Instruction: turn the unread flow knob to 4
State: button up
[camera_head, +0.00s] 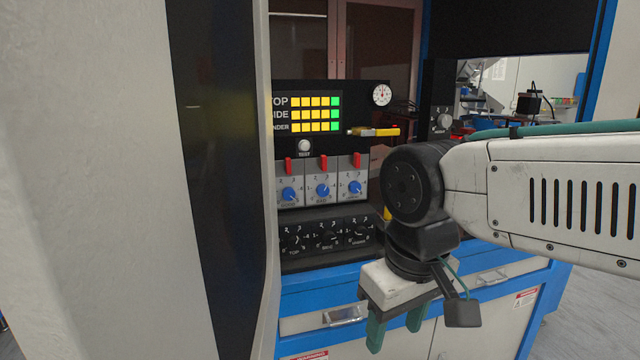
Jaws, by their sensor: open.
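Three blue knobs with number scales sit in a row of white plates: left (290,194), middle (323,190) and right (355,188). Below them a black panel carries three dark knobs with white scales: left (295,240), middle (329,237) and right (360,234). The labels are too small to tell which one is the flow knob, and the settings are not clear. My gripper (395,334) is open and empty, pointing down in front of the cabinet, below and apart from the knobs.
A display (313,114) with yellow and green squares, a round gauge (382,95) and a yellow-handled item (375,132) are above the knobs. Red levers (323,162) stand over the blue knobs. A large pale panel (90,180) blocks the left.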

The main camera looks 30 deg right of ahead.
aim_at(355, 187)
jog(key=k, duration=0.5)
jog(key=z, duration=1.45)
jog(key=k, duration=0.75)
jog(key=u, duration=1.1)
jog(key=i, duration=1)
